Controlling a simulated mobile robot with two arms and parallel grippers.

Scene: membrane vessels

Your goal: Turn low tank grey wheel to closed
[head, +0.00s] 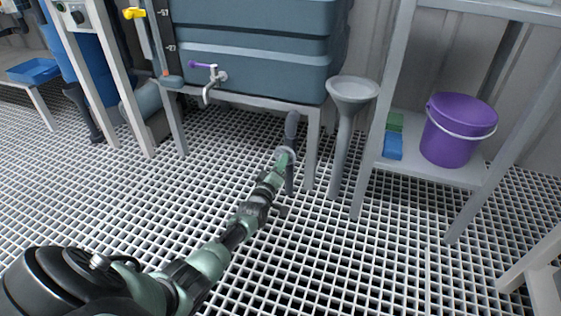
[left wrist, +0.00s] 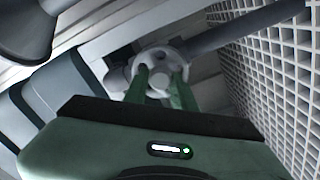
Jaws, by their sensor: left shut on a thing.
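The low grey wheel (left wrist: 174,58) is a round pale handwheel with holes, on a dark grey pipe (left wrist: 235,31). In the head view the wheel (head: 286,151) is small and partly hidden by my gripper, at the lower end of the pipe (head: 291,124) under the blue-grey tank (head: 255,60). My left gripper (head: 283,160) reaches it from the front. In the left wrist view the green fingers of my left gripper (left wrist: 161,88) are on the wheel, either side of its hub, shut on it. I cannot read the wheel's turn position. My right gripper is out of view.
A grey funnel (head: 352,90) stands right of the tank stand. A shelf (head: 425,170) holds a purple bucket (head: 458,130) and blue and green blocks. A small tap (head: 214,78) with a purple handle sticks out of the tank. The grating floor (head: 370,260) is open in front.

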